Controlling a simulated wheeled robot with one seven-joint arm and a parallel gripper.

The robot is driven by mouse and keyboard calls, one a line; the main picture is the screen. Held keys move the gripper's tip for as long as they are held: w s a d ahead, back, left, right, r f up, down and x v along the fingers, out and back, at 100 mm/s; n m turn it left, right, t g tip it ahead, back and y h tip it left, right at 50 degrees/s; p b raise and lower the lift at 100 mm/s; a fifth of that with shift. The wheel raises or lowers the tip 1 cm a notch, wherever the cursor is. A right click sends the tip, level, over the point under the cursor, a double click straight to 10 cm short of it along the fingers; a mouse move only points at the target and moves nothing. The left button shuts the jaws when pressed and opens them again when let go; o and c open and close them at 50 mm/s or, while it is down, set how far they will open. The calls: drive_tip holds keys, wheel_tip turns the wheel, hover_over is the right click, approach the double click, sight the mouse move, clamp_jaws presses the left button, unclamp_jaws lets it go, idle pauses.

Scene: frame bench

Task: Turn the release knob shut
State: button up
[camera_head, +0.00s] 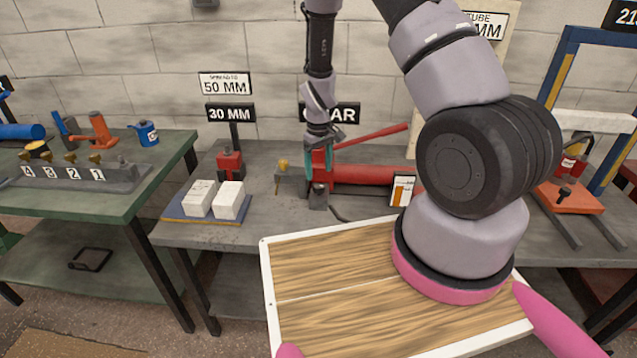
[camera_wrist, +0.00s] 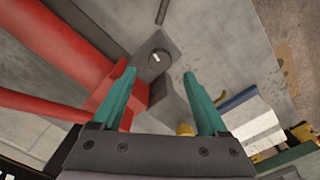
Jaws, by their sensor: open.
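The release knob (camera_wrist: 158,58) is a small dark round knob with a pale mark on its face, on a grey block. In the head view the knob (camera_head: 319,187) sits at the near end of the red hand pump (camera_head: 365,174). My gripper (camera_head: 318,172) is above the knob, pointing down, with its teal fingers apart and nothing between them. In the wrist view my gripper (camera_wrist: 160,73) has one fingertip either side of the knob's line, and the knob appears just beyond the tips. I cannot tell the exact height gap.
The red pump handle (camera_head: 372,136) slopes up right beside my gripper. A brass fitting (camera_head: 283,164) stands close on the left. White blocks (camera_head: 228,200) lie on a blue plate further left. The grey bench (camera_head: 265,215) is bare in front of the fitting.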

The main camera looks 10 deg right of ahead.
sight(319, 186)
wheel_tip(319, 186, down, 6)
drive_tip(key=shift+r, duration=0.1)
clamp_jaws()
